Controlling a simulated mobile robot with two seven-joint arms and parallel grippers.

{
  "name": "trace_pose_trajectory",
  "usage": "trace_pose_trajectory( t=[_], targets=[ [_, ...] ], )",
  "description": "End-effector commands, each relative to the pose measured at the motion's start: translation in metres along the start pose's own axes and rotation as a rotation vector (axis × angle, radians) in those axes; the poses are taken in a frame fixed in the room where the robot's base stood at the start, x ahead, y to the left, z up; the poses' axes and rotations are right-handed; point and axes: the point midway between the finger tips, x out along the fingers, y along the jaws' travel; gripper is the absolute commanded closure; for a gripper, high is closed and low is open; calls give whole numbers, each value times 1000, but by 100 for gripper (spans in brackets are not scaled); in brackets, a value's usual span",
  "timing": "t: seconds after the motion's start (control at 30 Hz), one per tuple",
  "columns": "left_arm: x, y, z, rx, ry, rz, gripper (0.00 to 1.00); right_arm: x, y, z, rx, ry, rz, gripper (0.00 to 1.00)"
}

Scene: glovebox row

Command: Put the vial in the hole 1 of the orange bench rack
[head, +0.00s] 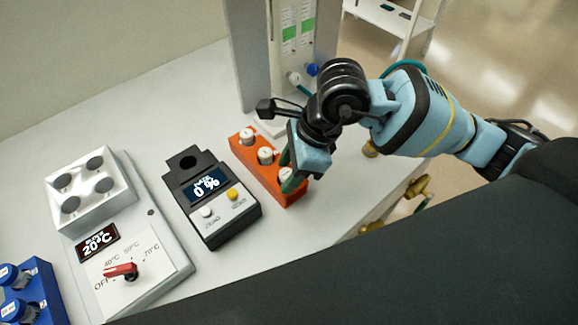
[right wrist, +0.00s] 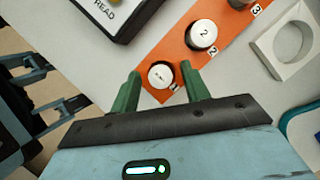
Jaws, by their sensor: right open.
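The orange bench rack (head: 240,149) stands on the bench, with several white-capped vials in a row along it. In the right wrist view the rack (right wrist: 172,48) shows printed numbers beside its holes. A white-capped vial (right wrist: 160,75) stands at the near end, at hole 1, apparently upright in the hole. Its body is hidden below the cap. Another vial (right wrist: 202,35) stands at hole 2. My right gripper (head: 291,174) is down at the near end of the rack. Its green fingers (right wrist: 161,80) are open, one on each side of the end vial's cap.
A black meter (head: 212,198) reading 0 % stands just left of the rack. Further left are a heater block (head: 140,270) showing 20°C and a blue rack (head: 38,290) with vials. A flow-meter panel (head: 292,40) stands behind. Brass valves (head: 415,188) edge the bench at right.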

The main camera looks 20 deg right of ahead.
Motion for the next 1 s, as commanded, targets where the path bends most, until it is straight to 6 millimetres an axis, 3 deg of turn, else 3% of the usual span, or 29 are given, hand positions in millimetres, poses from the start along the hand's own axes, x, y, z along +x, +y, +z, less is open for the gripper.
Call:
trace_pose_trajectory(
  t=[0.17, 0.6, 0.8, 1.0],
  targets=[
    [-1, 0, -4, 1, 7, -1, 100, -19, -1, 2, 0, -2, -5, 54],
    [-2, -1, -8, 2, 14, -1, 100, -102, -1, 2, 0, -1, -4, 54],
    [-2, -1, -8, 2, 14, -2, 100, -120, -1, 1, 0, -1, -1, 54],
    [-2, -1, -7, 2, 12, -2, 100, -123, 0, 1, 0, 0, 0, 54]
  ],
)
